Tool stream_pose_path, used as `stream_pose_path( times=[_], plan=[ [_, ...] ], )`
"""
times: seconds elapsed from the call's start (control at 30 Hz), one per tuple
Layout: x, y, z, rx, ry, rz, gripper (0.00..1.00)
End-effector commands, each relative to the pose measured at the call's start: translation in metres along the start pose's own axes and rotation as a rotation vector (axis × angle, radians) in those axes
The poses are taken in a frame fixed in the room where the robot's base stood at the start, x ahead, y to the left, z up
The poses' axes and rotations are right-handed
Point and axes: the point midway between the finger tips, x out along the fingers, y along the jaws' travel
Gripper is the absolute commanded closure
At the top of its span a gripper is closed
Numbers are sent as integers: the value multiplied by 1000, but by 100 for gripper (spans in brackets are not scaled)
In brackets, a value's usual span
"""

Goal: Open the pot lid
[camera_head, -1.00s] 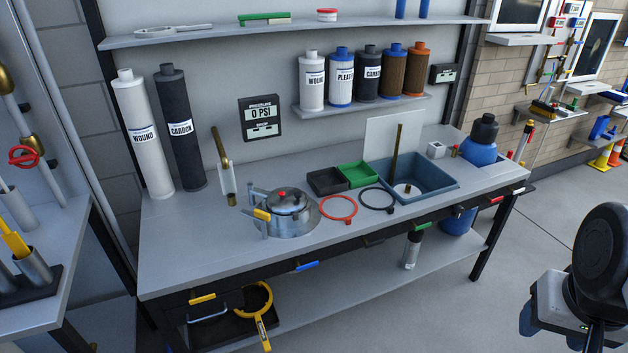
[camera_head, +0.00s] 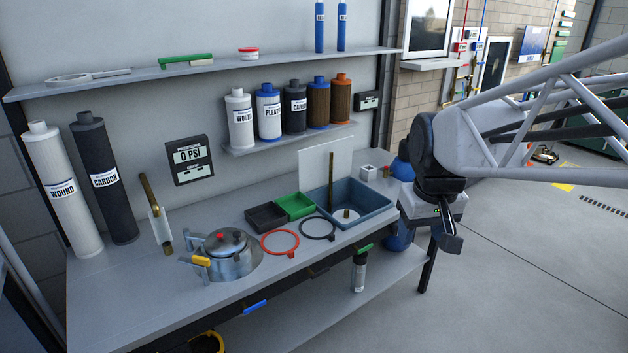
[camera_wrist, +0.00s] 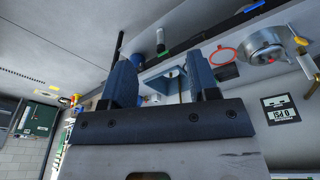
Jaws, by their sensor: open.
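The metal pot (camera_head: 229,262) stands at the front left of the bench, with its lid (camera_head: 222,243) on top. The lid has a red knob, and a yellow-handled clamp (camera_head: 200,261) sits at the pot's left side. The pot also shows at the upper right of the wrist view (camera_wrist: 262,44). My gripper (camera_head: 450,241) is in the air beyond the bench's right end, well to the right of the pot. In the wrist view its two fingers (camera_wrist: 161,84) are apart, with nothing held between them.
A red ring (camera_head: 280,244) and a black ring (camera_head: 318,228) lie right of the pot. Behind them are black and green trays (camera_head: 295,206) and a blue basin (camera_head: 369,203). Tall white and black filters (camera_head: 103,180) stand at the left. Open floor lies right of the bench.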

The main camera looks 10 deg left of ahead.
Motion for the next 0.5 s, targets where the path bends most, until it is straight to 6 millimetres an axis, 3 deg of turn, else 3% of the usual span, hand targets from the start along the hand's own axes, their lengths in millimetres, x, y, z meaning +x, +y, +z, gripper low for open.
stream_pose_path(
  times=[0.5],
  plan=[
    [29, -57, -125, -217, -38, -27, 45]
  ],
)
